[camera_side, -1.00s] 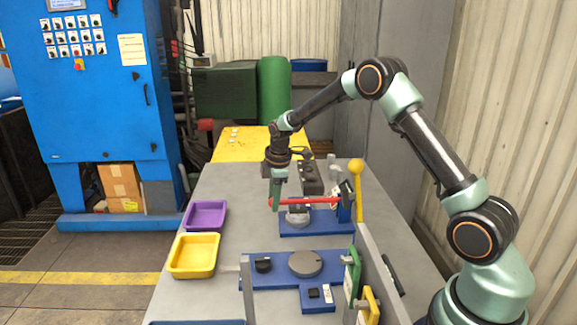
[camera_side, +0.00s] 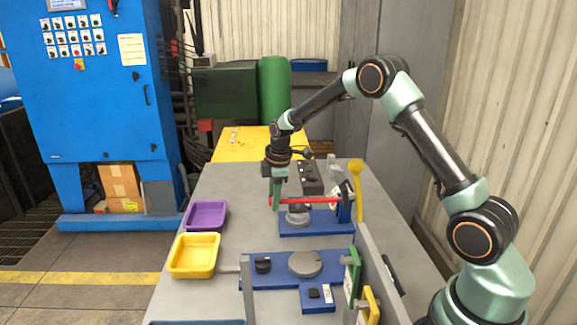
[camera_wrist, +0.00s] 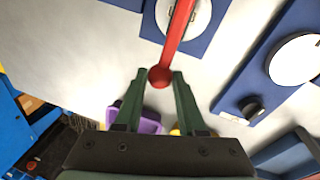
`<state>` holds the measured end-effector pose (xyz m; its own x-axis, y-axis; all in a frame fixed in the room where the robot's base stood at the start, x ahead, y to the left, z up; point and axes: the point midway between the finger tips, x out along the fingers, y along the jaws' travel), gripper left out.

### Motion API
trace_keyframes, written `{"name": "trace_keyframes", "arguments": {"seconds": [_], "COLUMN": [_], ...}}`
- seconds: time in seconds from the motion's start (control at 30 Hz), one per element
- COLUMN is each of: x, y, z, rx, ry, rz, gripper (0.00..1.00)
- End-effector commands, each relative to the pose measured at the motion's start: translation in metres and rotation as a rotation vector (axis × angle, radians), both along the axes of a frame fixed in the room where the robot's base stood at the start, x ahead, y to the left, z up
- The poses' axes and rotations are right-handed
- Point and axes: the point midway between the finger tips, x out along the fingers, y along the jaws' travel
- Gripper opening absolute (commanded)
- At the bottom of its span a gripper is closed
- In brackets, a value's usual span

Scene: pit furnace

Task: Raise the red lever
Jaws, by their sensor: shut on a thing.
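The red lever (camera_side: 315,201) lies nearly level above a blue base plate (camera_side: 318,224) in the side view. Its pivot is at the right, by a blue upright bracket. In the wrist view the red lever (camera_wrist: 178,30) runs up from a round red knob at its end. My gripper (camera_side: 275,206) points down at the lever's left end. In the wrist view my gripper (camera_wrist: 159,77) has its two green fingers on either side of the knob, shut on it. In the side view the fingers partly hide the knob.
A purple tray (camera_side: 206,215) and a yellow tray (camera_side: 194,256) stand on the left of the grey table. A yellow-knobbed lever (camera_side: 357,185) stands upright at the right. A blue panel with a grey disc (camera_side: 305,264) is in front. Green and yellow upright plates stand near it.

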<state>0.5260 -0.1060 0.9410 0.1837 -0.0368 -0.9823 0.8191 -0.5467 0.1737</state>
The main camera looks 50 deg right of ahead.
Motion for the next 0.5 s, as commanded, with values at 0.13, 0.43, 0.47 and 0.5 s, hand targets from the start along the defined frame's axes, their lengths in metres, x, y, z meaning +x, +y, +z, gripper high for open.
{"name": "trace_keyframes", "arguments": {"seconds": [0.13, 0.43, 0.47, 0.5], "x": [-0.004, -0.011, -0.013, -0.015], "y": [0.001, -0.009, -0.011, -0.014], "z": [0.010, 0.053, 0.058, 0.065], "rx": [-0.002, -0.011, -0.011, -0.013], "ry": [-0.018, -0.054, -0.054, -0.054], "rz": [-0.007, -0.023, -0.025, -0.026], "gripper": [0.00, 0.00, 0.00, 0.00]}}
